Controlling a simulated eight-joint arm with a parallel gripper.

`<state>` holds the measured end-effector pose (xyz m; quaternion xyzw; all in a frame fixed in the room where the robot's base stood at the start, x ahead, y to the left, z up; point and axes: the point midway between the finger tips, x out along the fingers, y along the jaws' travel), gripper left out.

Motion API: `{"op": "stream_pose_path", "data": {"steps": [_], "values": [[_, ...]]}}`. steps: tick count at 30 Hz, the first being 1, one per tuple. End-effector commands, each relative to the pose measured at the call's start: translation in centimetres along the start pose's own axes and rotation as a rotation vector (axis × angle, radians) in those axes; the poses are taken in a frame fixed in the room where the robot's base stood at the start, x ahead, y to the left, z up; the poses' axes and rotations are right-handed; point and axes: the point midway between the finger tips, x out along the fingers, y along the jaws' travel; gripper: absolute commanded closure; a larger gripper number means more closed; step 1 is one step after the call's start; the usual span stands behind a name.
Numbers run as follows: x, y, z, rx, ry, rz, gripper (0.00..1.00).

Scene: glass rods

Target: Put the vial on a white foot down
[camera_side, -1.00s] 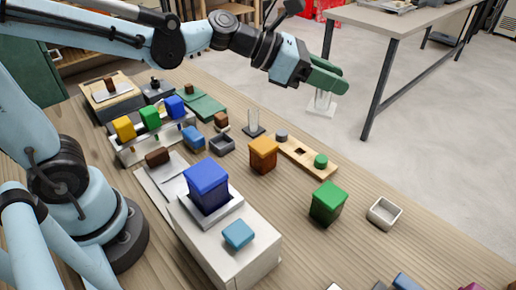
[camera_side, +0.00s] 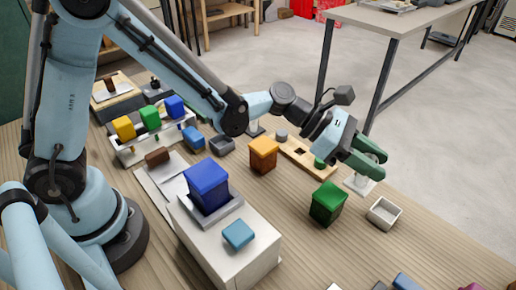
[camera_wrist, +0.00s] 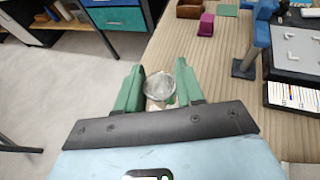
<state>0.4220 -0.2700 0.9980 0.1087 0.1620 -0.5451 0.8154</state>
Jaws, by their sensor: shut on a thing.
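The vial on a white foot is between the green fingers of my gripper (camera_side: 372,163). Its square white foot (camera_side: 359,184) shows below the fingers in the side view, by the table's far edge. I cannot tell whether the foot touches the table. In the wrist view the round clear top of the vial (camera_wrist: 159,86) sits between the fingertips, and my gripper (camera_wrist: 161,85) is shut on it. The fingers hide most of the vial's glass in the side view.
A green lidded box (camera_side: 327,203) stands left of the foot and an open pale tray (camera_side: 383,213) stands right of it. A wooden board (camera_side: 297,153) with holes and an orange box (camera_side: 263,154) lie further left. Bare table (camera_side: 420,248) lies nearer.

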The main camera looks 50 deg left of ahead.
Motion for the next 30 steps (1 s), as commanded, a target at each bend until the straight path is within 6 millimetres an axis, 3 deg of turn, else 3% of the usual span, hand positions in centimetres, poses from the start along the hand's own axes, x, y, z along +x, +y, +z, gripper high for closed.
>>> {"op": "stream_pose_path", "data": {"steps": [6, 11, 16, 24, 30], "values": [[0.2, 3.8, -2.4, -0.002, -0.001, 0.002, 1.0], [0.4, 5.4, -3.4, 0.0, 0.0, 0.001, 1.0], [0.6, 5.8, -4.2, 0.0, 0.0, 0.0, 1.0], [1.8, 5.8, -7.0, 0.0, -0.001, 0.0, 1.0], [1.9, 5.8, -7.4, 0.0, -0.001, 0.0, 1.0]]}}
